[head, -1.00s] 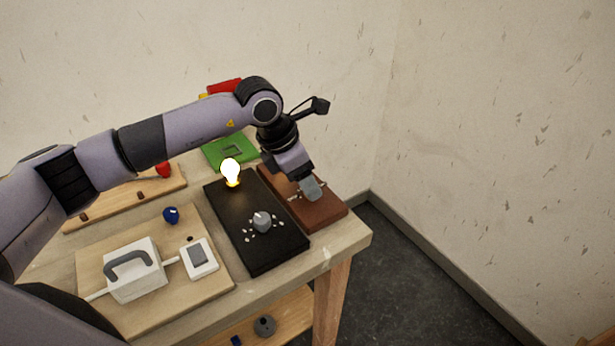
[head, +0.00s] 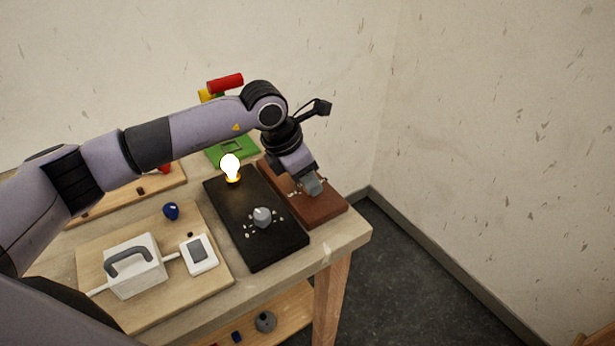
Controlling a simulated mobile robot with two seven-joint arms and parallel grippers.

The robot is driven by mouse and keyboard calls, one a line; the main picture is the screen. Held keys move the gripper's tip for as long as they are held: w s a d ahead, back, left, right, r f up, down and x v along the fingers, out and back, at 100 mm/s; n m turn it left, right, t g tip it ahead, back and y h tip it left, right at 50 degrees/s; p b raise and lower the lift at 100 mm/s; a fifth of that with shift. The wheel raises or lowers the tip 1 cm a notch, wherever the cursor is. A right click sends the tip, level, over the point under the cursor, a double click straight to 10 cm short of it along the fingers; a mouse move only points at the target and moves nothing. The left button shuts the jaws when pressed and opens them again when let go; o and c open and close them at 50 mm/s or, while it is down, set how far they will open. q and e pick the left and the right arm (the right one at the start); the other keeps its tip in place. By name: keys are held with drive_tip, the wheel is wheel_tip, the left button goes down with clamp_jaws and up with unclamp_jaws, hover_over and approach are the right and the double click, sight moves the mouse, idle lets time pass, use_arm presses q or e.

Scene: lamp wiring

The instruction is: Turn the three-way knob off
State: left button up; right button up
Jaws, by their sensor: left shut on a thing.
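My left gripper (head: 313,186) reaches down onto the brown board (head: 325,207) at the table's right end. It is shut on a small knob there, which its fingers hide. White marks show on the board beside the fingers. A black board (head: 275,251) lies just left of it, carrying a grey knob (head: 262,215) ringed by several white marks and a lit bulb (head: 230,166) at its far end. I cannot read the knob's setting on the brown board. My right gripper is not in view.
A wooden board at front left carries a white box with a grey handle (head: 128,262), a white switch (head: 198,253) and a blue knob (head: 171,211). A green board (head: 235,150) and a red cylinder (head: 225,83) stand behind. A wall closes the back.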

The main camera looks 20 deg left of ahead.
use_arm(q)
drive_tip(key=n+b, duration=0.1)
drive_tip(key=n+t+y+b, duration=0.1)
drive_tip(key=n, duration=0.1)
drive_tip(key=n+b, duration=0.2)
drive_tip(key=shift+d+f+y, duration=0.15)
drive_tip(key=shift+d+y, duration=0.1)
drive_tip(key=shift+y, duration=0.15)
drive_tip(key=n+y+b, duration=0.1)
drive_tip(key=n+b, duration=0.1)
drive_tip(key=n, duration=0.1)
drive_tip(key=shift+d+t, duration=0.1)
drive_tip(key=shift+t, duration=0.2)
drive_tip(key=shift+r+n+y+b, duration=0.2)
drive_tip(key=shift+n+y+b, duration=0.3)
drive_tip(key=shift+n, duration=0.6)
drive_tip(key=o, duration=1)
drive_tip(key=shift+s, duration=0.1)
drive_tip(key=shift+o, duration=0.2)
